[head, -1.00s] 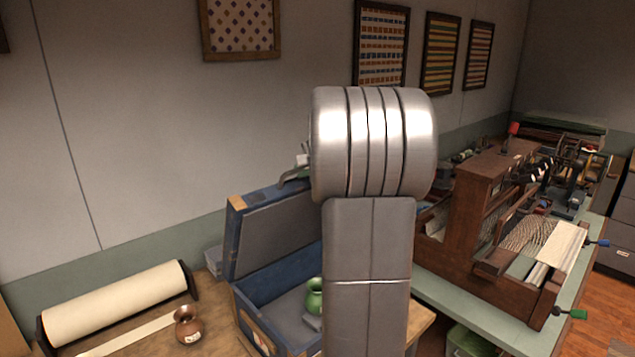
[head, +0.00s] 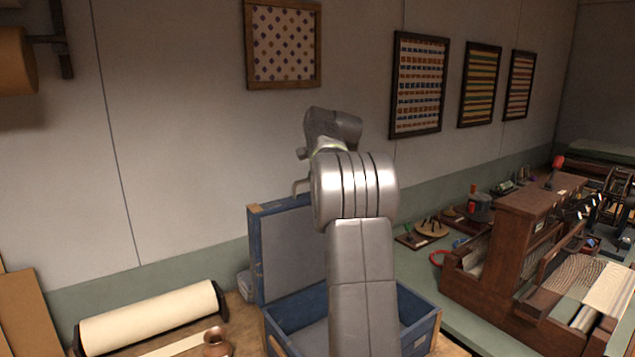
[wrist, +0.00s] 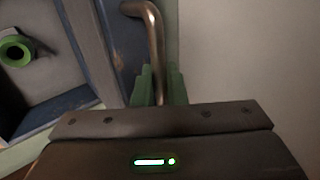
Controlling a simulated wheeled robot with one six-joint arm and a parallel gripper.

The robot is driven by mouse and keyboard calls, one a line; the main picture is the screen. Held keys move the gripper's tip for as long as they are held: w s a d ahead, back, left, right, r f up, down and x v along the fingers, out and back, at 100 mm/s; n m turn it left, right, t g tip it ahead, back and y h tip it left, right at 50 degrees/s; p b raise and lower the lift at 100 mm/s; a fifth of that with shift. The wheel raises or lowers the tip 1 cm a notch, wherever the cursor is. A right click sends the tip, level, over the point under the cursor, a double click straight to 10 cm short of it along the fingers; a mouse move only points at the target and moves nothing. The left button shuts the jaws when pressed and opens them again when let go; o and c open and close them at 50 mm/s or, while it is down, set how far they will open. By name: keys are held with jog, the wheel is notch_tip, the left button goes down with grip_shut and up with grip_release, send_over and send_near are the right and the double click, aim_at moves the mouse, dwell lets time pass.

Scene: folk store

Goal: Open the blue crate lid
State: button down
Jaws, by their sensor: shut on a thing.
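The blue crate (head: 415,330) stands on the wooden bench. Its lid (head: 290,252) is raised, standing nearly upright at the back with its grey inner face showing. A bent metal handle (head: 298,186) shows near the lid's top edge. In the wrist view, the green fingers of my gripper (wrist: 158,86) are shut on the handle (wrist: 152,35), beside the lid's blue edge (wrist: 128,42). My arm hides the fingers and part of the crate in the head view. A green pot (wrist: 15,50) inside the crate shows in the wrist view.
The wall is close behind the lid. Framed textiles hang above.

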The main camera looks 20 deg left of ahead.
dwell(0.4)
jog(key=c, duration=1.6)
grip_release()
jog(key=shift+a, duration=0.1)
jog(key=b+v, duration=0.1)
jog(key=v, duration=1.2)
jog(key=shift+s+r+b, duration=0.2)
jog(key=shift+r+b, duration=0.05)
jog(key=shift+b, duration=0.05)
jog(key=p+x, duration=0.1)
jog(key=x, duration=1.2)
jog(key=shift+w+f+p, duration=0.2)
jog(key=shift+f+p, duration=0.1)
jog(key=shift+r, duration=0.1)
